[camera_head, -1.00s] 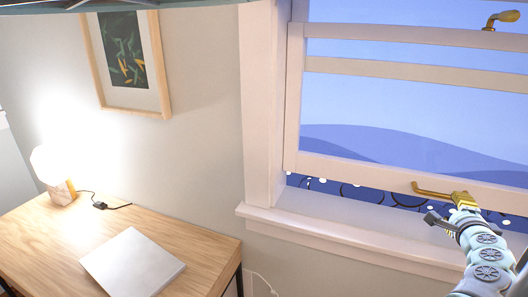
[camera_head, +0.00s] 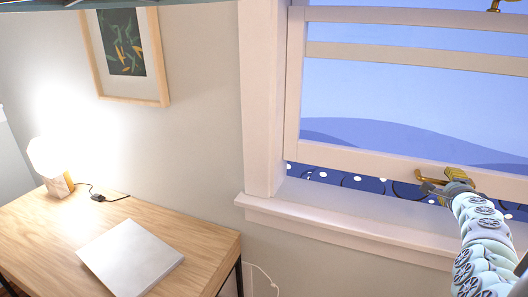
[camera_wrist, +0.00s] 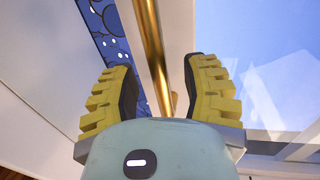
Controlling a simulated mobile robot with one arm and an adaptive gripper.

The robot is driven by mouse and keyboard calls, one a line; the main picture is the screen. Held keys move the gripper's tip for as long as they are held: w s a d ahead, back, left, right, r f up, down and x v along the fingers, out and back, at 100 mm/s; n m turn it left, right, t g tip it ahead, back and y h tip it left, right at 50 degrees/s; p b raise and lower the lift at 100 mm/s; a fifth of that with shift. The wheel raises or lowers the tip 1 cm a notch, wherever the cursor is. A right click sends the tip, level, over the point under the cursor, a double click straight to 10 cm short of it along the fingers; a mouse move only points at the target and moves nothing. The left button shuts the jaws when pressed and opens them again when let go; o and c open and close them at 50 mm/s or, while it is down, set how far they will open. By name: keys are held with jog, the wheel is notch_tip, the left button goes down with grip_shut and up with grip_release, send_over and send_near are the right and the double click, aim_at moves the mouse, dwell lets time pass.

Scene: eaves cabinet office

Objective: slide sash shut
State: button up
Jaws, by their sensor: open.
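The white-framed window sash (camera_head: 360,160) is raised slightly above the sill, with a strip of dark blue outside showing below its bottom rail. A brass handle (camera_head: 430,180) sits on the bottom rail. My gripper (camera_head: 447,180) is at the handle in the head view. In the wrist view the brass bar (camera_wrist: 152,50) runs between the open yellow fingers of my gripper (camera_wrist: 160,90), nearer the left finger. Whether a finger touches the bar cannot be told.
The white sill (camera_head: 330,222) juts out below the window. A wooden desk (camera_head: 200,222) at the left holds a silver laptop (camera_head: 130,258) and a lit lamp (camera_head: 52,165). A framed picture (camera_head: 128,55) hangs on the wall.

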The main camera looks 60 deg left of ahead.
jog(key=shift+w+a, duration=0.25)
jog(key=shift+a, duration=0.05)
jog(key=shift+o, duration=0.4)
jog(key=shift+d, duration=0.1)
grip_shut()
jog(key=shift+f, duration=0.1)
